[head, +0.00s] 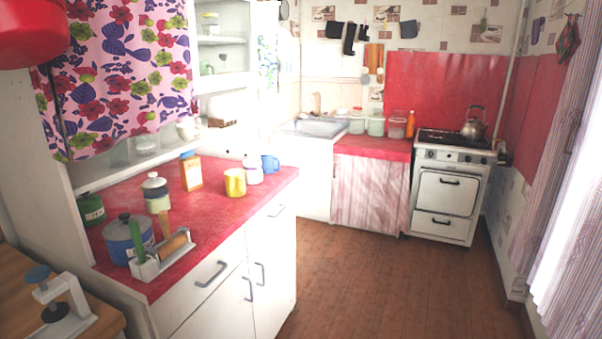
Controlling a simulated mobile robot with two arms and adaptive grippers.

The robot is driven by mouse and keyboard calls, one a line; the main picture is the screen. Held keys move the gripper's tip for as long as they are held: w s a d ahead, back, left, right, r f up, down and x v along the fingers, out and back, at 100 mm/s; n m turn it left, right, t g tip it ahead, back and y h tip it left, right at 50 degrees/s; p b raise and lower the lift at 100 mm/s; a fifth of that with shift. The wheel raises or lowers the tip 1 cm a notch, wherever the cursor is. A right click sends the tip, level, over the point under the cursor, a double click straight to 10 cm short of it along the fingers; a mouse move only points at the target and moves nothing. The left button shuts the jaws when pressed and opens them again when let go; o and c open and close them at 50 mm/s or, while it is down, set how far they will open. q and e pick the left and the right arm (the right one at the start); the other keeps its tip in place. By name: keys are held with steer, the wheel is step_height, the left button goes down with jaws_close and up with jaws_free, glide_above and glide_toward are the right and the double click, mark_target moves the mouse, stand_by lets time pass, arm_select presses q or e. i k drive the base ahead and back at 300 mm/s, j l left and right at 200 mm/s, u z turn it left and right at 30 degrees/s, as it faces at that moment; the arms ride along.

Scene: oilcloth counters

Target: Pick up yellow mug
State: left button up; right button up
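A yellow mug (235,182), shiny and golden, stands upright on the red-topped counter (225,206) at the left, near its front edge. A white jar with a dark lid (252,170) stands just behind it to the right, and a blue mug (270,163) stands further right. Neither of my grippers shows in the head view, and nothing is touching the yellow mug.
A blue pot (124,240), a white utensil holder (160,262), a lidded jar (156,194), a green tin (91,209) and an orange-labelled bottle (191,172) share the counter. A stove (446,190) stands at the back right. The brown floor (380,285) is clear.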

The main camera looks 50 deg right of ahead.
mark_target(235, 179)
steer(key=z, duration=1.4)
